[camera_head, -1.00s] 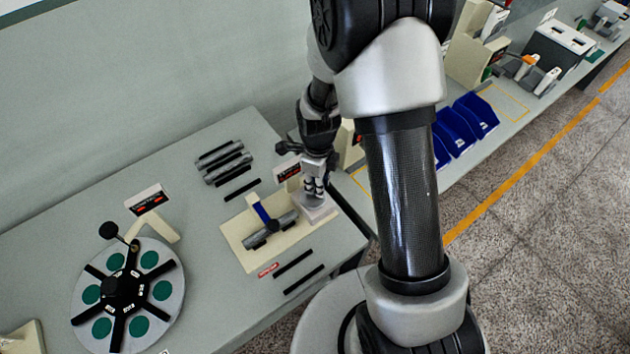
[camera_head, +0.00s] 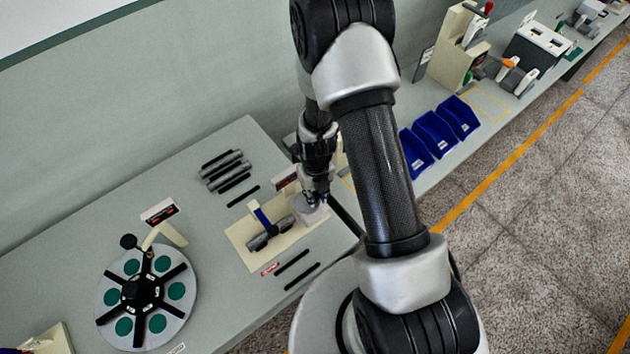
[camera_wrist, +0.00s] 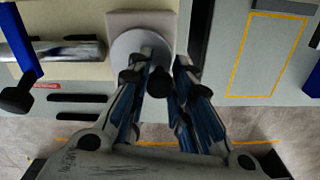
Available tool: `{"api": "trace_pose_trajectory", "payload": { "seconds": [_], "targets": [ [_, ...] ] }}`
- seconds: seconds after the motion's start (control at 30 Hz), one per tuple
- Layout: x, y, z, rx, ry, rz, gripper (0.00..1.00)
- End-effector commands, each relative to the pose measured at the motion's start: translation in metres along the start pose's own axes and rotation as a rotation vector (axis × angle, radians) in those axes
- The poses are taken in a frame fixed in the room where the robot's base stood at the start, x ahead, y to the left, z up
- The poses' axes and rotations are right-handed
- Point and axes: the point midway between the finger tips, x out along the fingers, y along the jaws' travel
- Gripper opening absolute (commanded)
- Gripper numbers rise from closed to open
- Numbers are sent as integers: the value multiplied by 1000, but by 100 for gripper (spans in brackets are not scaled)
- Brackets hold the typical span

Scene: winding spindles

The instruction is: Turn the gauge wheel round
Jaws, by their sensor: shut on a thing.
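The gauge wheel is a pale grey disc (camera_wrist: 132,45) on a square beige block (camera_wrist: 142,20) in the wrist view. It also shows in the head view, partly hidden under my gripper (camera_head: 316,196). In the wrist view my gripper (camera_wrist: 165,80) has its fingers closed around a small dark knob (camera_wrist: 162,82) at the wheel's near edge. The fingers hide part of the knob and wheel, and no gauge mark is readable. Beside the wheel, a grey spindle (camera_head: 268,236) lies on the cream plate (camera_head: 243,232) beneath a blue lever (camera_head: 262,217).
A round plate with green spots (camera_head: 112,283) stands at the left with a small display (camera_head: 160,211) behind it. Grey rods (camera_head: 225,170) lie at the back. Blue bins (camera_head: 437,132) stand on the bench to the right. Dark slots (camera_head: 292,262) lie in front.

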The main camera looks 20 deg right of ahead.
Motion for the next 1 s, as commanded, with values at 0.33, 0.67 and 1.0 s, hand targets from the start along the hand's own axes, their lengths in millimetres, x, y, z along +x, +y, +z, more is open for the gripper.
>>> {"api": "trace_pose_trajectory", "payload": {
  "seconds": [0.33,0.67,1.0],
  "targets": [
    [-5,1,-6,191,3,5,0],
    [-1,3,-8,344,1,1,0],
    [1,4,-10,501,0,-2,0]
  ]
}}
